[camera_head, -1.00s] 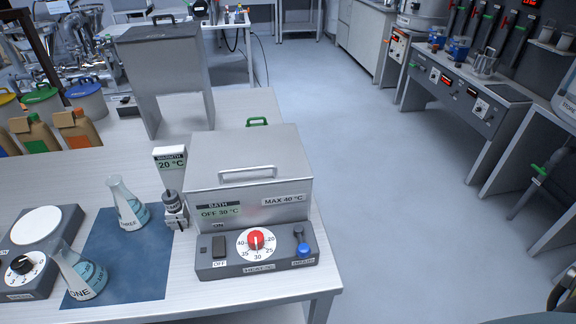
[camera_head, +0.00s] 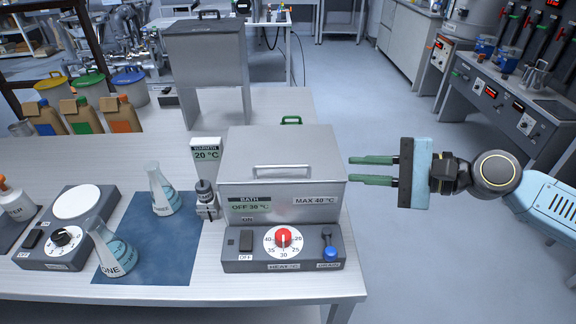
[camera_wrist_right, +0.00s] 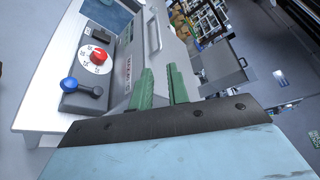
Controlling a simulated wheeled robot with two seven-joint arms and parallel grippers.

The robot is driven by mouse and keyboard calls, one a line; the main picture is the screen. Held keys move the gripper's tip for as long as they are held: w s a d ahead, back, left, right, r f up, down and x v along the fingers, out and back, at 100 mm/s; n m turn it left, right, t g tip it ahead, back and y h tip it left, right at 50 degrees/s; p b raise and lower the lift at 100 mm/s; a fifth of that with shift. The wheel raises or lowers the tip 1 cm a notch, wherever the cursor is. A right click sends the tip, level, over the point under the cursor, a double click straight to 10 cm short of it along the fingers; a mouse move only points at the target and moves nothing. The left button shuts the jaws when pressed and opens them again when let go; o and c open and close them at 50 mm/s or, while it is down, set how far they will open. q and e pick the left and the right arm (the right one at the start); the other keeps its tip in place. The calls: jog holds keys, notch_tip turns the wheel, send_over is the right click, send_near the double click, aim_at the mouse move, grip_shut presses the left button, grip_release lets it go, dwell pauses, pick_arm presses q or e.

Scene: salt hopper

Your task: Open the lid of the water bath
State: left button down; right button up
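The water bath (camera_head: 283,208) is a grey metal box on the table, with its lid (camera_head: 280,150) shut and a bar handle (camera_head: 281,170) on top near the front edge. Its front panel carries a red dial, a blue-knobbed drain lever and a switch. My right gripper (camera_head: 370,170) is beside the bath on the right, green fingers pointing left at about lid height, apart and empty. In the right wrist view the fingers (camera_wrist_right: 160,88) show with a gap, and the lid handle (camera_wrist_right: 154,28) lies beyond them. My left gripper is not visible.
Flasks ONE (camera_head: 113,254) and THREE (camera_head: 163,190) stand on a blue mat (camera_head: 165,250) left of the bath. A clamp and a warmth display (camera_head: 207,153) stand close to its left side. A tall grey box (camera_head: 208,60) is behind.

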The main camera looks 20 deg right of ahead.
aim_at(285, 167)
jog(key=shift+y, duration=0.3)
jog(key=p+x, duration=0.1)
jog(key=x, duration=0.3)
jog(key=p+x, duration=0.1)
jog(key=x, duration=0.4)
jog(key=s+a+p+x, duration=0.1)
jog(key=x, duration=0.3)
jog(key=shift+a+r+p, duration=0.3)
jog(key=shift+r+p, duration=0.05)
grip_shut()
